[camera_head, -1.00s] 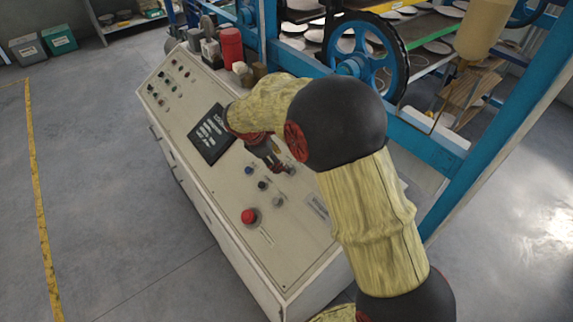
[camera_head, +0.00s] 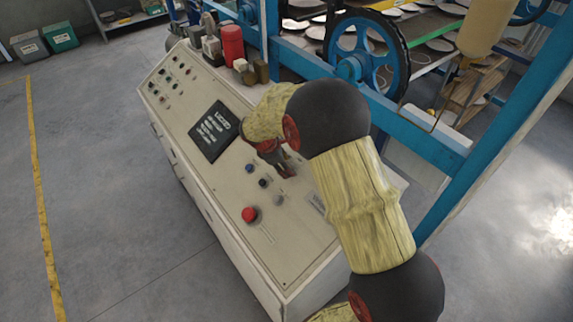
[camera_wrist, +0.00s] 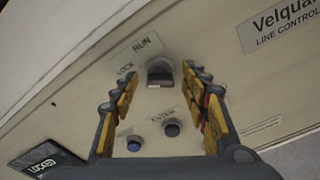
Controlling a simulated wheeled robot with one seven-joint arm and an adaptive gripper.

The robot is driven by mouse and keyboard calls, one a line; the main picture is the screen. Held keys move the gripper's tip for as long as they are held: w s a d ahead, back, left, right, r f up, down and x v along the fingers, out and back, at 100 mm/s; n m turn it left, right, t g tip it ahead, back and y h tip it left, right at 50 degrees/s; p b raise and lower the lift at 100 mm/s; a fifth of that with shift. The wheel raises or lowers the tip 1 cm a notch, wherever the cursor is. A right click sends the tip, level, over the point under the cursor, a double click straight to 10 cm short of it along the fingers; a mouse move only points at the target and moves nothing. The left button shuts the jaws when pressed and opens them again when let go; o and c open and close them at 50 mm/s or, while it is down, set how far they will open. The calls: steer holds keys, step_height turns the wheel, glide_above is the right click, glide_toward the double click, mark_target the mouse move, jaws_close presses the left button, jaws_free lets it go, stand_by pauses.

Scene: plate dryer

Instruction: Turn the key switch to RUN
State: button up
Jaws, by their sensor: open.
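The key switch (camera_wrist: 160,72) shows in the wrist view as a dark knob with a pale collar, below a label reading LOCK and RUN (camera_wrist: 138,55). My gripper (camera_wrist: 163,90) is open, with its yellow and black fingers on either side of the switch in that view. The switch lies between the fingertips in the picture; I cannot tell whether they touch it. In the head view my gripper (camera_head: 284,168) is low over the panel's right part, and the switch is hidden there behind my arm.
The cream control panel (camera_head: 215,185) carries a red button (camera_head: 249,214), a dark display (camera_head: 214,132) and several small buttons. The blue machine frame (camera_head: 425,145) stands behind my arm.

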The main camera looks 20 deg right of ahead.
steer(key=shift+c, duration=0.9)
steer(key=c, duration=0.9)
steer(key=shift+c, duration=0.2)
steer(key=shift+f+m+b, duration=0.1)
steer(key=shift+m+b, duration=0.2)
steer(key=shift+b, duration=0.2)
steer(key=shift+f+m+b, duration=0.15)
steer(key=shift+m+b, duration=0.85)
steer(key=shift+b, duration=0.2)
steer(key=m+b, duration=0.3)
steer(key=b, duration=0.1)
steer(key=shift+s+m, duration=0.1)
steer(key=shift+m, duration=0.2)
steer(key=m+b, duration=0.3)
steer(key=shift+a+t+b, duration=0.1)
steer(key=shift+t+b, duration=0.2)
steer(key=shift+m+b, duration=1.1)
steer(key=shift+m, duration=0.1)
steer(key=shift+s+h, duration=0.1)
steer(key=shift+h, duration=0.2)
